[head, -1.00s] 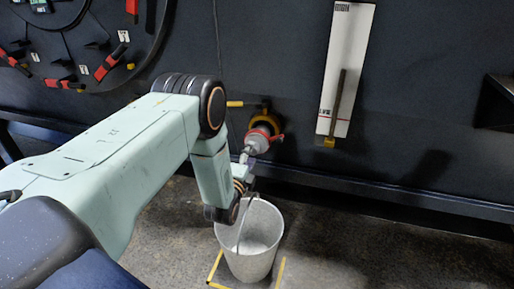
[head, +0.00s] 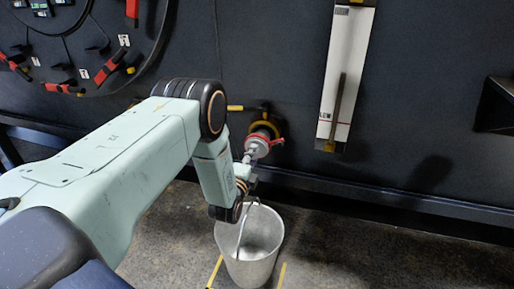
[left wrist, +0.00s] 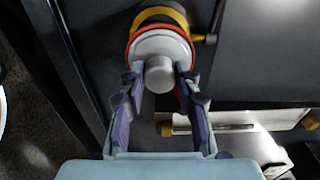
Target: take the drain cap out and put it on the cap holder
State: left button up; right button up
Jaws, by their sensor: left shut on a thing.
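The drain cap (head: 257,148) is a pale grey disc with a round knob, in front of the yellow-ringed drain outlet (head: 267,127) on the dark wall. In the left wrist view the cap (left wrist: 160,46) faces me, with a red rim and the yellow ring (left wrist: 160,15) behind it. I cannot tell whether it is still seated. My left gripper (head: 249,160) is shut on the cap; its fingers (left wrist: 160,82) lie on both sides of the knob. My right gripper is not in view. I cannot make out the cap holder for certain.
A grey metal bucket (head: 250,245) with a raised handle stands on the floor below the outlet, by yellow floor marks (head: 282,275). A dark rail (head: 370,196) runs low along the wall. A white panel (head: 348,75) with a dark bar hangs to the right.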

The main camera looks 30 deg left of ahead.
pick_arm(q)
grip_shut()
jog(key=shift+s+d+p, duration=0.15)
jog(key=shift+s+p, duration=0.35)
jog(key=shift+p, duration=0.05)
dwell(0.5)
jog(key=p+v, duration=0.4)
jog(key=v, duration=0.2)
jog(key=shift+s, duration=0.25)
dwell(1.1)
jog(key=shift+d, duration=0.1)
